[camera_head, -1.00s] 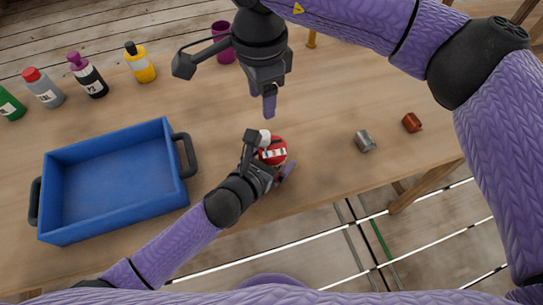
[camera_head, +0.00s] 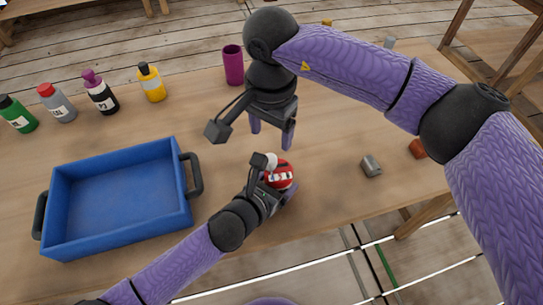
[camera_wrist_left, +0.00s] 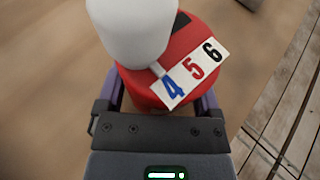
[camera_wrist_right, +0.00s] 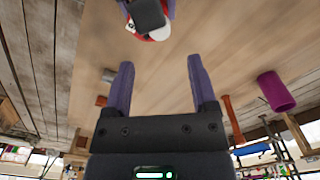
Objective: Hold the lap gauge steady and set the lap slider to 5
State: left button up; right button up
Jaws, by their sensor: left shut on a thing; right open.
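The lap gauge (camera_head: 281,174) is a red round body with a white number strip, near the table's front edge. In the left wrist view the gauge (camera_wrist_left: 148,88) shows a strip reading 4, 5, 6 (camera_wrist_left: 190,72). A large white knob (camera_wrist_left: 132,28) rises beside the strip; its lower end is near the 4, and it hides any lower numbers. My left gripper (camera_head: 279,186) is shut on the gauge's red body, one finger on each side. My right gripper (camera_head: 272,138) is open and empty above and behind the gauge, fingers pointing down, apart from the knob.
A blue tray (camera_head: 120,248) stands at the left. Several bottles (camera_head: 102,95) line the back left, and a purple cup (camera_head: 233,66) is behind my right gripper. A grey metal piece (camera_head: 371,166) and a red-brown block (camera_head: 418,149) lie right of the gauge.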

aim_at(271, 157)
notch_tip(271, 157, down, 8)
jog(key=shift+r, duration=0.1)
grip_shut()
